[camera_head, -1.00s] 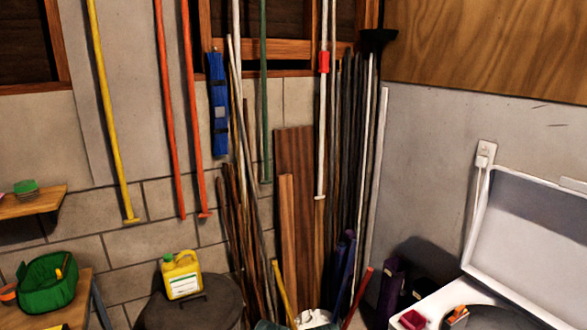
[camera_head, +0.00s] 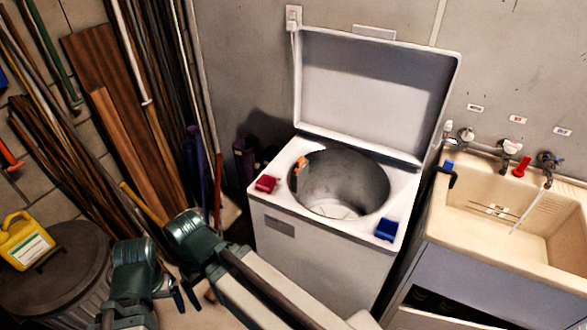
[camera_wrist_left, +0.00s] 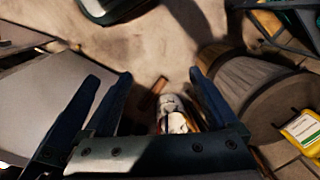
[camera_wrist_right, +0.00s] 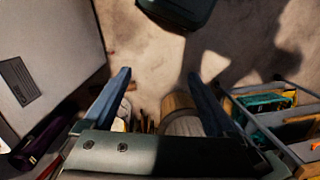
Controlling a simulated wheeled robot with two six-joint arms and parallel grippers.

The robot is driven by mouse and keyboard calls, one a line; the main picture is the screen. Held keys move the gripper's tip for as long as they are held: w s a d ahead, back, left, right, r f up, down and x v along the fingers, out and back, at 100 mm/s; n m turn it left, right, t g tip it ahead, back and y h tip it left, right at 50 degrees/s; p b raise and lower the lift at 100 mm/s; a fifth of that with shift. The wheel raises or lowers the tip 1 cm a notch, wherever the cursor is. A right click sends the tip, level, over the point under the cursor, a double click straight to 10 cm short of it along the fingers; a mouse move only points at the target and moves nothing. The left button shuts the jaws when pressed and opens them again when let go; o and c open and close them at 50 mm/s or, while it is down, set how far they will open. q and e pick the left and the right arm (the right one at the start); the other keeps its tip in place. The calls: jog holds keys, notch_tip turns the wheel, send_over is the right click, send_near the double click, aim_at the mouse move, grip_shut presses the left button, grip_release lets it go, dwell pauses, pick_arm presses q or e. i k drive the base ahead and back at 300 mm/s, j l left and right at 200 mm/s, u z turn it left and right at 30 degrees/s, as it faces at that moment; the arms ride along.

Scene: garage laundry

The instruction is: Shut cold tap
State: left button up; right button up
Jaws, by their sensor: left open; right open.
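The utility sink (camera_head: 460,225) stands at the right in the head view. Three tap handles are on the wall above it: a left one (camera_head: 467,135), a middle one (camera_head: 513,146) and a right one (camera_head: 550,159). Small labels sit above them; I cannot read which is cold. A thin pale streak (camera_head: 526,213), apparently running water, slants from below the right tap into the basin. My left gripper (camera_wrist_left: 150,90) and right gripper (camera_wrist_right: 160,90) are open and empty, low at the left in the head view, far from the taps.
A white top-loading washer (camera_head: 285,230) with its lid (camera_head: 375,90) up stands between my grippers and the sink. Red (camera_head: 266,184) and blue (camera_head: 388,230) boxes sit on it. A grey bin (camera_head: 70,265) with a yellow jug (camera_head: 25,243) and leaning poles are at left.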

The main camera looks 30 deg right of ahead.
aim_at(555, 160)
jog(key=z, duration=2.85)
